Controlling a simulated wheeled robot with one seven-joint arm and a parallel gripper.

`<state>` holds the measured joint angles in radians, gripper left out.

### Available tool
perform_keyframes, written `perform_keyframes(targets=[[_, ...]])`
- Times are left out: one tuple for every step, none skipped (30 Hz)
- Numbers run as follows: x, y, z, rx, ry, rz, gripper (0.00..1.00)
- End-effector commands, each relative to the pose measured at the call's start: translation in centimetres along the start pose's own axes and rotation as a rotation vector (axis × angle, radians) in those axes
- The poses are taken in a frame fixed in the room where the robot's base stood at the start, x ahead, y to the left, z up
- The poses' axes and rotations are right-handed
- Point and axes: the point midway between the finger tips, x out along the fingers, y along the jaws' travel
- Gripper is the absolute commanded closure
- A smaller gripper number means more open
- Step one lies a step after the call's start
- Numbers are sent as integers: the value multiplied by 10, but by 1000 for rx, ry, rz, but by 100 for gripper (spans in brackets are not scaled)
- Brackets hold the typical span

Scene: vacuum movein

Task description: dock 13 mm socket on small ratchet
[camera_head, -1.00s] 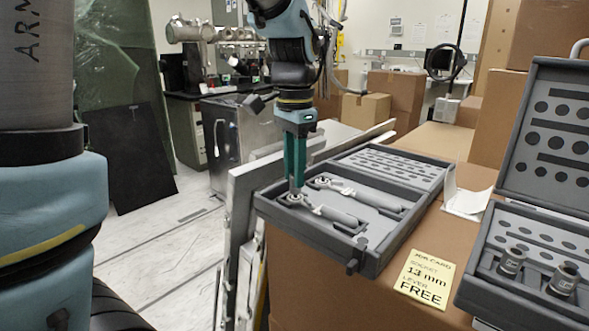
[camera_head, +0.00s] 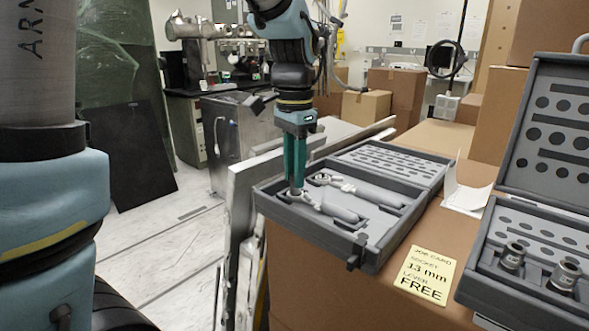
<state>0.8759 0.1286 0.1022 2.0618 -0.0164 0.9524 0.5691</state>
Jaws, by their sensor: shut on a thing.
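The small ratchet (camera_head: 335,211) lies in the front slot of the open grey tool case, its round head at the left end. I cannot tell whether that piece is seated on the head.
The grey case (camera_head: 390,250) sits on a cardboard box. A yellow job card (camera_head: 427,276) reads socket 13 mm, lever FREE. At right, a second open case (camera_head: 480,282) holds two upright sockets (camera_head: 512,257) (camera_head: 565,275). A folded white card (camera_head: 467,195) stands between the cases.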

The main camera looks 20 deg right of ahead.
Motion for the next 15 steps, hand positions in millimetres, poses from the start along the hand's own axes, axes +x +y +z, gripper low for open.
perform_keyframes(targets=[[2, 0, 0, 0, 0, 0, 100], [2, 0, 0, 0, 0, 0, 100], [3, 0, 0, 0, 0, 0, 100], [2, 0, 0, 0, 0, 0, 69], [2, 0, 0, 0, 0, 0, 66], [2, 0, 0, 0, 0, 0, 61], [2, 0, 0, 0, 0, 0, 60], [2, 0, 0, 0, 0, 0, 60], [2, 0, 0, 0, 0, 0, 60], [2, 0, 0, 0, 0, 0, 60], [2, 0, 0, 0, 0, 0, 60], [2, 0, 0, 0, 0, 0, 60], [2, 0, 0, 0, 0, 0, 60], [2, 0, 0, 0, 0, 0, 60], [1, 0, 0, 0, 0, 0, 60]])
